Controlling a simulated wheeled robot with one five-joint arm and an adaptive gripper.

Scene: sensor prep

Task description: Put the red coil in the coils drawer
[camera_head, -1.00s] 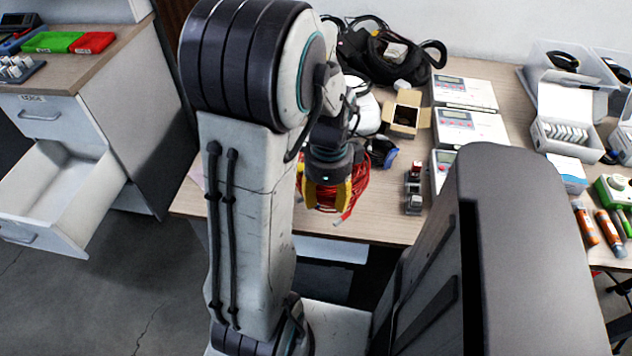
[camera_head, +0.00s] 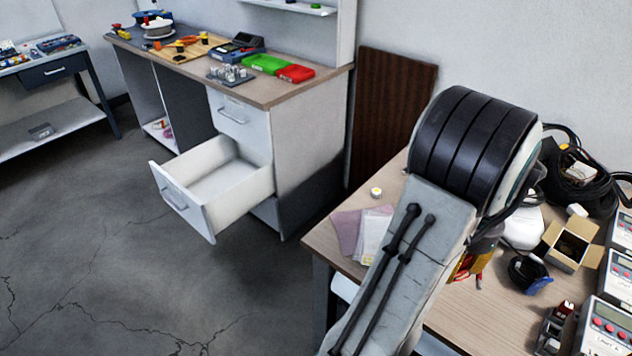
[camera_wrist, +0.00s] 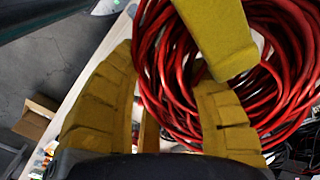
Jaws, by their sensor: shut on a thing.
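The red coil (camera_wrist: 165,75) fills the upper right of the wrist view, a bundle of looped red cable. My gripper (camera_wrist: 175,100), with yellow fingers, is shut on the coil. In the head view my arm hides most of both; a bit of red cable (camera_head: 478,277) and a yellow finger (camera_head: 462,266) show beside the arm, over the right table. The open drawer (camera_head: 222,188) juts from the white cabinet at centre left and looks empty. A closed drawer (camera_head: 238,117) with a small unreadable label is above it.
Green (camera_head: 265,63) and red (camera_head: 296,73) trays lie on the cabinet's worktop. The right table (camera_head: 325,240) holds a small open cardboard box (camera_head: 568,246), a black cable bundle (camera_head: 575,180), meters and papers. The floor (camera_head: 110,240) before the open drawer is clear.

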